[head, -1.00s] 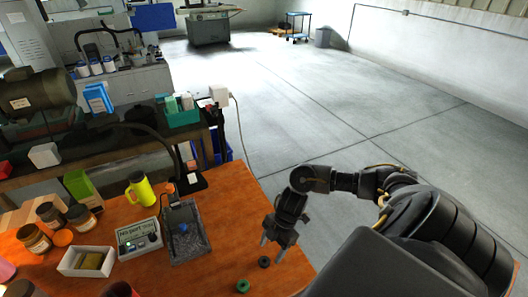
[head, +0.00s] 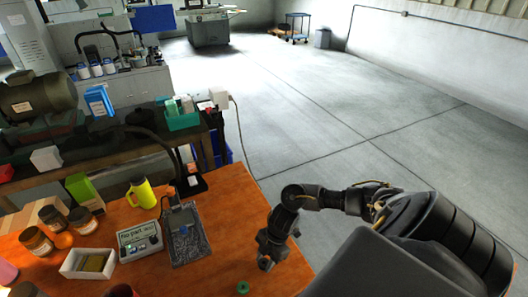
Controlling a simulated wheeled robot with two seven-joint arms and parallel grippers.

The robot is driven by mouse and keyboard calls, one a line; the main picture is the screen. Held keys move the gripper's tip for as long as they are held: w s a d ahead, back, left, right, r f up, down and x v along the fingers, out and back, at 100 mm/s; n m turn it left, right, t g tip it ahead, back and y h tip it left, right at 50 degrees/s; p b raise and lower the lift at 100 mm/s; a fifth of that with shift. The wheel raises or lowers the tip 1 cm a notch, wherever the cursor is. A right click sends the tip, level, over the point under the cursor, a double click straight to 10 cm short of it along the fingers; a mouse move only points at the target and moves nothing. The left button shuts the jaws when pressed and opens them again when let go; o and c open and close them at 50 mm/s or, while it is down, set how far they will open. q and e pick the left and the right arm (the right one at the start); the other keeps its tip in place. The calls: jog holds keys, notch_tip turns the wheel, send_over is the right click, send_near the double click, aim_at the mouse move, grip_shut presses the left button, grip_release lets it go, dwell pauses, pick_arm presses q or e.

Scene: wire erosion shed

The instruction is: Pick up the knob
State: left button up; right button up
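A small green round piece (head: 242,287), knob-like with a dark centre, lies on the orange table top (head: 228,222) near its front edge. A second, black round piece that lay just right of it is now hidden behind or between the fingers of my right gripper (head: 266,264). I cannot tell which of the two is the knob. My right gripper points down, low over the table at the black piece's place. Its fingers are too dark and small to show whether they are closed on it. My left gripper is not in view.
The table between the grey tray and gripper is clear.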

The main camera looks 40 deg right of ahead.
jog(key=c, duration=0.4)
jog(key=shift+r, duration=0.1)
jog(key=shift+r, duration=0.55)
jog(key=s+d+r+b, duration=0.1)
jog(key=s+d+r, duration=0.1)
jog(key=s+r, duration=0.2)
jog(key=s+d+r+b, duration=0.1)
jog(key=s+r+b, duration=0.1)
jog(key=s+r, duration=0.2)
jog(key=s+d+r+b, duration=0.1)
jog(key=s+d+r, duration=0.1)
jog(key=s+r, duration=0.1)
jog(key=shift+s+d+r, duration=0.2)
jog(key=shift+s, duration=0.25)
jog(key=shift+s+d+r, duration=0.15)
jog(key=shift+s+r, duration=0.05)
jog(key=shift+s, duration=0.25)
